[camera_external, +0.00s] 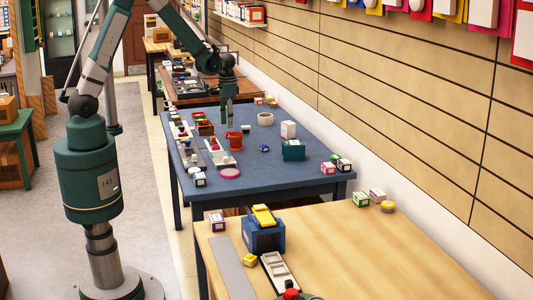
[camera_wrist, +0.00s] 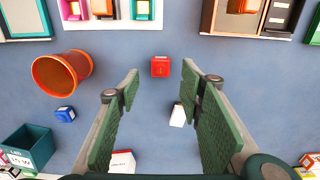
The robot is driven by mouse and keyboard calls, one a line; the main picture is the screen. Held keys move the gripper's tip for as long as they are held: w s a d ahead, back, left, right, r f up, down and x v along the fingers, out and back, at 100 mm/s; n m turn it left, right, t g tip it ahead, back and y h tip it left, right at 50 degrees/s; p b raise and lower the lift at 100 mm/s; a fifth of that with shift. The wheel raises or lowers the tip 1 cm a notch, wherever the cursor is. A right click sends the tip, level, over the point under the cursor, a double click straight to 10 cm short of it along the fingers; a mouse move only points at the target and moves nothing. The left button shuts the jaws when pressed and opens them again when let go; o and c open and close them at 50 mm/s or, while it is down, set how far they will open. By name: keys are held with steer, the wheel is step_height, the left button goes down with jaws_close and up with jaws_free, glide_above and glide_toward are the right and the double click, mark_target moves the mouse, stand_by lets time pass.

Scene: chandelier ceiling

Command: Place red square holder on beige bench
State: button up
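A small red square block (camera_wrist: 160,67), which looks like the red square holder, lies on the blue table (camera_external: 325,170). In the wrist view it shows between and just beyond my fingertips, not touching them. In the external view a small dark red block (camera_external: 246,129), likely the same one, shows beside my gripper (camera_external: 229,123). My gripper points down above the blue table; its two green fingers (camera_wrist: 160,78) are wide apart with nothing between them. The beige bench (camera_external: 370,255) is in the right foreground of the external view.
An orange-red cup (camera_external: 235,141), a small blue cube (camera_external: 264,148), a teal box (camera_external: 293,150) and a white box (camera_external: 288,130) stand near my gripper. The bench holds a blue box (camera_external: 263,238) and small boxes at its edges. Its middle right is clear.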

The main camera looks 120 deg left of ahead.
stand_by(0.3)
steer(key=shift+f+b, duration=0.4)
steer(key=shift+f, duration=2.2)
steer(key=shift+c, duration=0.6)
steer(key=c, duration=0.8)
